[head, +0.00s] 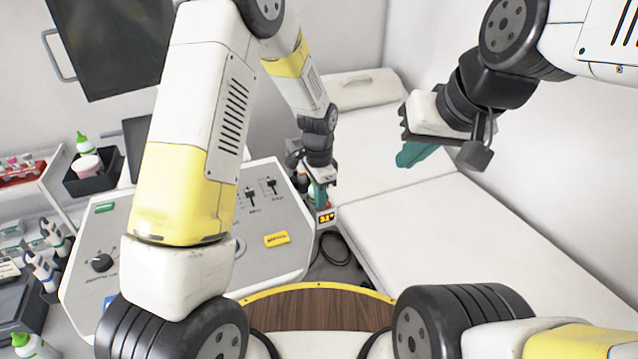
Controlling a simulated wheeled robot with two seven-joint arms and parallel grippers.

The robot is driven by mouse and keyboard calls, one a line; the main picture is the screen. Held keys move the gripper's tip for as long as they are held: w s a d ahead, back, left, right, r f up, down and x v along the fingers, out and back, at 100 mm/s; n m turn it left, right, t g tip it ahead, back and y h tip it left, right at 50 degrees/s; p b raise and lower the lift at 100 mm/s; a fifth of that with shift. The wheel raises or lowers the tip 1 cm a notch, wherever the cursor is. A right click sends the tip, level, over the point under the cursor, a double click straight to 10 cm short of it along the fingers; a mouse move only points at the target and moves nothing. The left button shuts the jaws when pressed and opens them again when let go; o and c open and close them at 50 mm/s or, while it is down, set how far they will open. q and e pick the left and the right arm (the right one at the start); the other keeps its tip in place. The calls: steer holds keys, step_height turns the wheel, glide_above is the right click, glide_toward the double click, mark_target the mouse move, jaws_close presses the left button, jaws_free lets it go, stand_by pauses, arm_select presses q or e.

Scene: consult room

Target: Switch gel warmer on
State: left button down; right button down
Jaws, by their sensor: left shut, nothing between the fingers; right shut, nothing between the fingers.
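The gel warmer appears to be the small unit with a lit orange display (325,217), beside the right edge of the grey control panel. Most of it is hidden behind my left gripper, and its switch cannot be made out. My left gripper (319,196) points down just above the display, with its teal fingers shut and empty. I cannot tell whether it touches the unit. My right gripper (408,156) is shut and empty, raised over the white couch, well away from the warmer.
The control panel (285,190) has sliders, knobs and a yellow label. The white couch (460,235) fills the right side. A black cable (335,250) lies between panel and couch. A black tray (92,180) with a green-capped bottle stands at left, below a dark monitor (110,45).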

arm_select(q)
steer(key=shift+w+d+r, duration=0.25)
steer(key=shift+d+r, duration=0.05)
steer(key=shift+d, duration=0.25)
steer(key=shift+r, duration=0.15)
step_height(320, 180, up, 14)
steer(key=s+a, duration=0.1)
steer(key=a, duration=0.1)
steer(key=shift+a+f, duration=0.25)
arm_select(e)
steer(key=shift+a, duration=0.4)
